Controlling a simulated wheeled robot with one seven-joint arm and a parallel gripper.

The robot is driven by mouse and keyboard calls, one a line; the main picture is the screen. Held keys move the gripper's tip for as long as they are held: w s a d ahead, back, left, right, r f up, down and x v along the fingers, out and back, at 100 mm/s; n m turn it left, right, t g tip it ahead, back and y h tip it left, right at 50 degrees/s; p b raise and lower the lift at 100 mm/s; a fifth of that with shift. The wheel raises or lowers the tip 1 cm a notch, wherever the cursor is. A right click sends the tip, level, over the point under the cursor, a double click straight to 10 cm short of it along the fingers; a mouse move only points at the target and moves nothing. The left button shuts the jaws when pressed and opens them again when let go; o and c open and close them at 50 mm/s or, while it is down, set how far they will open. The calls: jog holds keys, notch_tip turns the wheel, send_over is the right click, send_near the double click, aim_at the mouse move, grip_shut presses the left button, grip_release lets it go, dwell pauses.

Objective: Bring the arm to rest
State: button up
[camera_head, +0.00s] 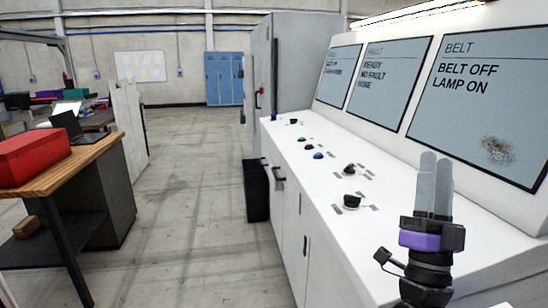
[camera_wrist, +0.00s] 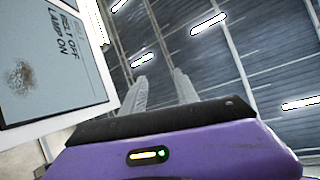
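My gripper (camera_head: 434,160) points upward in front of the white control console (camera_head: 385,205), at the right of the head view. Its two grey fingers stand above a purple band and a black wrist. In the wrist view the gripper (camera_wrist: 160,82) shows its fingers apart with nothing between them, against the ceiling. In the head view the fingers partly overlap. My gripper appears clear of the console panel, though the exact distance cannot be told. The belt screen (camera_head: 478,95) behind it reads "BELT OFF LAMP ON" and bears a brown smudge.
The console top carries several knobs and buttons, including a black knob (camera_head: 351,201). A black bin (camera_head: 256,190) stands on the floor beside it. A wooden workbench (camera_head: 92,160) with a red box (camera_head: 35,158) is at left. The aisle floor between is clear.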

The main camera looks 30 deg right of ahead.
jog(key=s+a+f+n+t+y, duration=0.1)
jog(key=s+a+f+n+y, duration=0.1)
jog(key=a+f+n+y, duration=0.7)
jog(key=s+a+f+n+t+y, duration=0.1)
jog(key=s+a+f+n+y, duration=0.2)
jog(key=a+f+n+y, duration=0.5)
jog(key=s+a+f+g+y, duration=0.2)
jog(key=s+a+f+g, duration=0.1)
jog(key=s+f, duration=0.5)
jog(key=s+a+f+g+y, duration=0.2)
jog(key=s+a+f+g, duration=0.2)
jog(key=s+f, duration=0.4)
jog(key=s, duration=0.3)
jog(key=shift+s+a+f+n+g, duration=0.3)
jog(key=shift+s+f+n+g, duration=0.05)
jog(key=shift+n+g, duration=0.05)
jog(key=shift+w, duration=0.15)
